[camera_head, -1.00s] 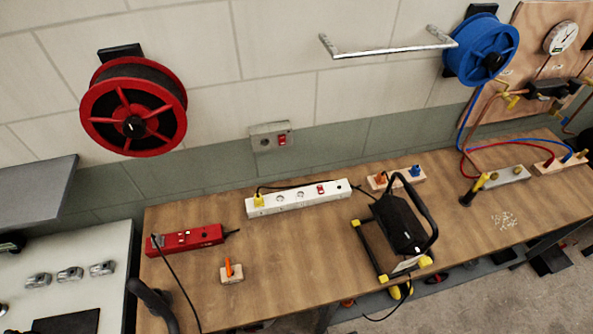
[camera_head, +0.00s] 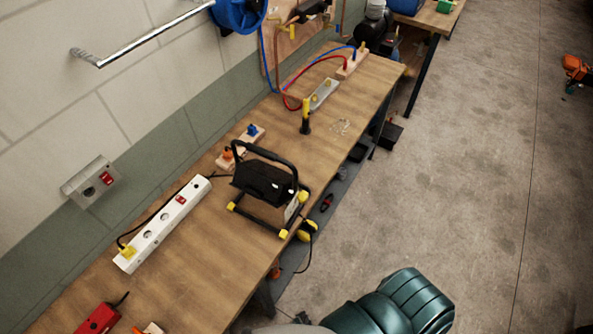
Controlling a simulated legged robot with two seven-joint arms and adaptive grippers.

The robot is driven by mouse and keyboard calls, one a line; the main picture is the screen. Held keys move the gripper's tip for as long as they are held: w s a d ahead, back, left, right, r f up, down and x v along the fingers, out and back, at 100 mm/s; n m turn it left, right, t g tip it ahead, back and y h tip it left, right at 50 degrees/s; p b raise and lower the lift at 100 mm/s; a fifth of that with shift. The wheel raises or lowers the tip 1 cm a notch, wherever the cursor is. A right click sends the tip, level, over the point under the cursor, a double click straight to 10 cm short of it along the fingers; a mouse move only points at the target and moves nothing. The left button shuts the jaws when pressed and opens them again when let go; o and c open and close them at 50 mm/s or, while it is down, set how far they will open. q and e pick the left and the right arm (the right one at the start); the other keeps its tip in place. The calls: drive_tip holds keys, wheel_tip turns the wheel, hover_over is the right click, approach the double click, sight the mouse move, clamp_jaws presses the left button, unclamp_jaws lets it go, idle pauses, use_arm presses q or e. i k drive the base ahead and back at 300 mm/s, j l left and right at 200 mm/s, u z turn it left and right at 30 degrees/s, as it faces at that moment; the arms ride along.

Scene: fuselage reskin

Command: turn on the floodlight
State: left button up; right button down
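The floodlight (camera_head: 263,184) stands on the wooden workbench, a black lamp on a black tubular frame with yellow feet. Its lit face is turned away or dark, and no glow shows. A white power strip (camera_head: 163,224) with a red switch (camera_head: 181,199) and a yellow plug (camera_head: 126,251) lies behind it along the wall side. A wall socket box (camera_head: 91,181) with a red switch is on the wall. A black cable hangs off the bench's front edge by the floodlight. Neither gripper shows; a dark green padded shape is at the bottom edge.
The workbench (camera_head: 205,287) runs from lower left to upper right. Small holders with orange and blue parts (camera_head: 252,131) stand behind the floodlight. A yellow-topped black tool (camera_head: 305,117) stands farther along. Open concrete floor (camera_head: 440,190) lies right.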

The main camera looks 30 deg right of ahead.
sight(283, 233)
drive_tip(key=z, duration=0.75)
